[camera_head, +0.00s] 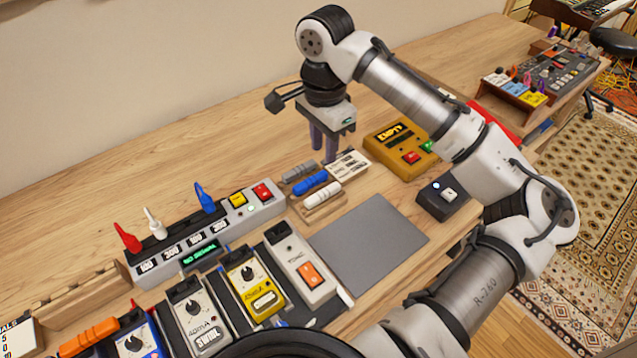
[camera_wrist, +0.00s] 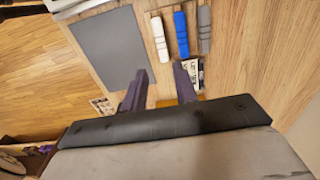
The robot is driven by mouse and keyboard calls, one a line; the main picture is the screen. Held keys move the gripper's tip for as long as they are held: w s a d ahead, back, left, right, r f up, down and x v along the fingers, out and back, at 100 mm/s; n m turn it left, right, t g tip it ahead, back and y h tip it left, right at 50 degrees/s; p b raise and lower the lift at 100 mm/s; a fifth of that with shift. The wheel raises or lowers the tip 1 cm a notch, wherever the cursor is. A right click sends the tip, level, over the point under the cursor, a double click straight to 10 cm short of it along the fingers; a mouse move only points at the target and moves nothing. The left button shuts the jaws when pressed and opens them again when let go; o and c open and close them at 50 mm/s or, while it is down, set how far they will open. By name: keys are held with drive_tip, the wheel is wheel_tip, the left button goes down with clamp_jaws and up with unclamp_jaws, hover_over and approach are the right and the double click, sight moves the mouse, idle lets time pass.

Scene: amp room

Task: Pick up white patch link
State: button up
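The white patch link (camera_head: 322,195) lies on a small wooden holder, in front of a blue link (camera_head: 311,182) and a grey link (camera_head: 299,171). In the wrist view the white link (camera_wrist: 160,39) is leftmost of the three, beyond the fingertips. My gripper (camera_head: 323,150) hangs fingers down above the table, behind and a little right of the links. In the wrist view its two fingers (camera_wrist: 160,75) are spread apart with nothing between them. The gripper is open and touches no link.
A grey mat (camera_head: 368,240) lies in front of the links. A label card (camera_head: 349,165) and a yellow EMPTY box (camera_head: 400,150) stand to the right, with a dark button box (camera_head: 442,198) nearer. A power strip (camera_head: 210,237) and several pedals are left. The table behind is clear.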

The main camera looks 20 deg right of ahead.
hover_over(323, 192)
drive_tip(key=f, duration=0.7)
drive_tip(key=shift+s+p, duration=0.2)
drive_tip(key=shift+p, duration=0.2)
drive_tip(key=shift+w+f+p, duration=0.15)
drive_tip(key=shift+f+p, duration=0.7)
drive_tip(key=shift+f, duration=2)
drive_tip(key=shift+f, duration=0.25)
drive_tip(key=shift+c, duration=0.4)
clamp_jaws()
